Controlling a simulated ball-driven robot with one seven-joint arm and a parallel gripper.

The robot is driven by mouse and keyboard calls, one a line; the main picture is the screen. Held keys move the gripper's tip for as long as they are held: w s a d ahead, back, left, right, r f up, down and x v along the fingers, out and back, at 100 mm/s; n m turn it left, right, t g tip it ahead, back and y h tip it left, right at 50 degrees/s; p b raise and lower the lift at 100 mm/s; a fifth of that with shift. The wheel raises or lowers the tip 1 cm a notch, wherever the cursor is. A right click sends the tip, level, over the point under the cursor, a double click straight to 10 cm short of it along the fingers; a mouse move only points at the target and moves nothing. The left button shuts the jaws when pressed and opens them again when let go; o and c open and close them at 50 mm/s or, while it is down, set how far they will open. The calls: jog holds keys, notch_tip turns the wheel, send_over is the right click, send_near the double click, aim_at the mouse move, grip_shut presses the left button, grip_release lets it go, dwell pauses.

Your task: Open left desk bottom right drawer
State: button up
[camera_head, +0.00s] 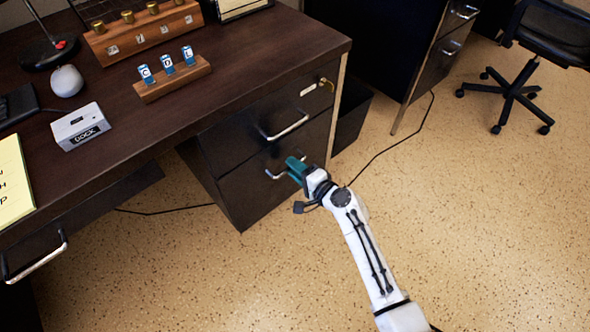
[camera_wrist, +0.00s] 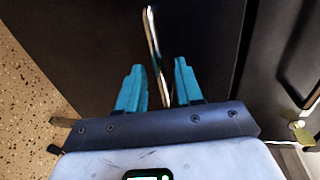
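The bottom right drawer (camera_head: 250,202) of the desk is black and looks shut, flush below the upper drawer. Its silver bar handle (camera_head: 274,176) is partly hidden by my gripper (camera_head: 293,168) in the head view. In the wrist view the handle (camera_wrist: 153,40) runs lengthwise ahead of my gripper (camera_wrist: 159,66). The teal fingers are apart, one on each side of the handle's near end. There are visible gaps between the fingers and the bar, so my gripper is open and not gripping it.
The upper drawer (camera_head: 268,112) has its own handle (camera_head: 288,128) and a key lock (camera_head: 326,84). A dark bin (camera_head: 352,112) stands right of the drawers. A cable (camera_head: 401,139) crosses the floor. The floor (camera_head: 480,220) at right is open.

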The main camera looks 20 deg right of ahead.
jog(key=shift+w+a, duration=0.1)
jog(key=shift+w, duration=0.05)
grip_shut()
dwell(1.4)
